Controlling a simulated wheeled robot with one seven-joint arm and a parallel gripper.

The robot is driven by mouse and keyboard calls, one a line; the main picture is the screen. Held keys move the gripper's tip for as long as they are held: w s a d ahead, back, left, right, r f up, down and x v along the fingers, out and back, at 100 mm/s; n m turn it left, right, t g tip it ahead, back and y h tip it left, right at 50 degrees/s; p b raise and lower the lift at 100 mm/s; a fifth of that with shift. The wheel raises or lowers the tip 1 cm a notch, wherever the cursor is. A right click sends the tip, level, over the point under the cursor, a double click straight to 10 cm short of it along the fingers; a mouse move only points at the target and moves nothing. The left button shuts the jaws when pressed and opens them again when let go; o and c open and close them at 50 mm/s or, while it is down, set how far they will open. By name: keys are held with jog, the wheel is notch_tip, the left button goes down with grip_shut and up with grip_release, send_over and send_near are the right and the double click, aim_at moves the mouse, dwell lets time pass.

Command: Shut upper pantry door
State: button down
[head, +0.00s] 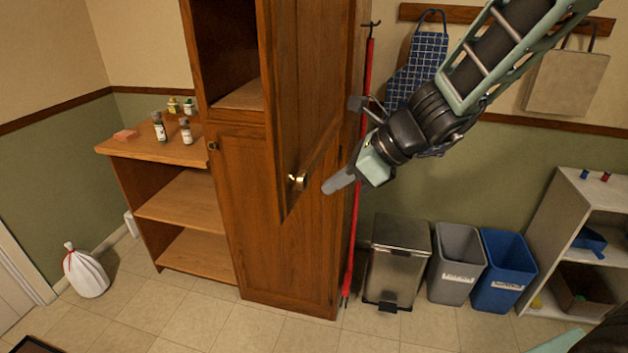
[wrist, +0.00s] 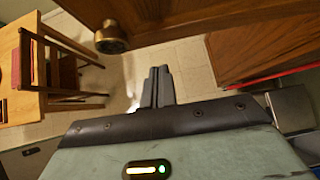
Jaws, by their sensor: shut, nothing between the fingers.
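The upper pantry door (head: 305,85) is a tall brown wooden panel standing open, swung out from the pantry cabinet (head: 285,260). It has a round brass knob (head: 298,181) near its lower free edge. The knob also shows in the wrist view (wrist: 111,38), at the upper left. The cabinet's upper compartment (head: 240,95) is exposed to the left of the door. My gripper (head: 335,184) is to the right of the knob in the head view, with its fingers together and empty. In the wrist view the closed fingers (wrist: 158,87) point toward the floor area beyond. I cannot tell whether they touch the door.
A red-handled pole (head: 356,190) stands right of the cabinet. A steel bin (head: 397,262), a grey bin (head: 456,263) and a blue bin (head: 507,270) line the wall. Left is a wooden shelf unit (head: 178,195) with small bottles on top. The floor in front is largely clear.

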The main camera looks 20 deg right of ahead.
aim_at(299, 192)
jog(key=w+a, duration=0.1)
jog(key=w+a+p, duration=0.1)
jog(key=a, duration=0.1)
jog(key=shift+w+a+f+p, duration=0.1)
jog(key=shift+w+a+p, duration=0.05)
jog(key=shift+a+p, duration=0.15)
